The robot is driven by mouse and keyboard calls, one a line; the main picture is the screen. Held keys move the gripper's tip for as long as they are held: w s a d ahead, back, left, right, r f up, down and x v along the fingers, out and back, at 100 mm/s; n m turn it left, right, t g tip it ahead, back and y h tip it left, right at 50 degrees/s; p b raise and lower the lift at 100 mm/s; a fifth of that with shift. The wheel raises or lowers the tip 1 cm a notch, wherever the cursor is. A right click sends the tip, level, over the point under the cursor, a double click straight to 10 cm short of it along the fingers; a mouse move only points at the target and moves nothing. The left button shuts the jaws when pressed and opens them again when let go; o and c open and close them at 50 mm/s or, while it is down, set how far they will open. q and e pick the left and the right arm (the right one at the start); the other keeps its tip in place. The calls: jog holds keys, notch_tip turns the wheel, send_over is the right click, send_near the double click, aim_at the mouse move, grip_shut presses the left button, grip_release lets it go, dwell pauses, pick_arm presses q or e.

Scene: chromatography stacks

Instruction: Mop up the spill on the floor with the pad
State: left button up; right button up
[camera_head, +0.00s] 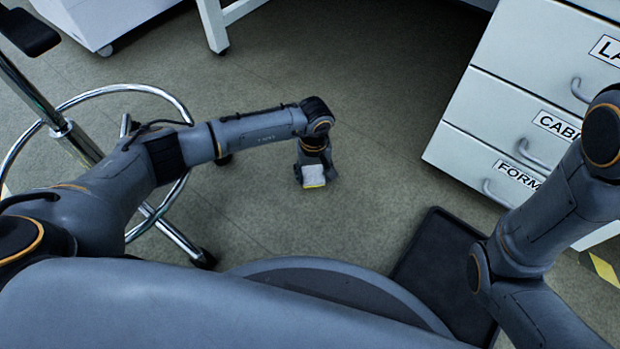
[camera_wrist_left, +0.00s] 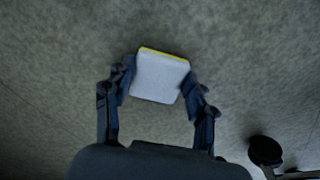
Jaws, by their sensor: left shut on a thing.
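A small white pad with a yellow edge (camera_head: 313,176) is between the fingers of my left gripper (camera_head: 315,178), low over the floor in the middle of the head view. The left wrist view shows the pad (camera_wrist_left: 160,77) with one finger against each side, so my left gripper (camera_wrist_left: 160,90) is shut on it. I cannot tell whether the pad touches the floor. No spill can be made out on the floor (camera_head: 280,225); any part under the pad is hidden. My right arm comes in at the right, but its gripper is out of view.
A stool with a chrome foot ring (camera_head: 110,91) stands at the left, by my left arm. A white drawer cabinet (camera_head: 480,125) stands at the right. A dark mat or tray (camera_head: 430,262) lies on the floor by my base. Floor around the pad is clear.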

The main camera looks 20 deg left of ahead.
pick_arm(q)
jog(key=shift+w+d, duration=0.15)
jog(key=shift+w, duration=0.25)
jog(key=shift+s, duration=0.1)
jog(key=shift+s+d+r, duration=0.1)
jog(key=shift+s+d, duration=0.05)
jog(key=shift+s, duration=0.15)
jog(key=shift+s+d+p, duration=0.25)
jog(key=shift+s+p, duration=0.15)
jog(key=shift+s, duration=0.05)
jog(key=shift+s+d+p, duration=0.2)
jog(key=shift+s+p, duration=0.2)
jog(key=shift+s, duration=0.05)
jog(key=shift+a, duration=0.2)
jog(key=shift+w+a+b, duration=0.2)
jog(key=shift+w+a, duration=0.15)
jog(key=shift+a, duration=0.5)
jog(key=shift+w+a+b, duration=0.15)
jog(key=shift+w+a, duration=0.2)
jog(key=shift+a, duration=0.5)
jog(key=shift+d, duration=0.15)
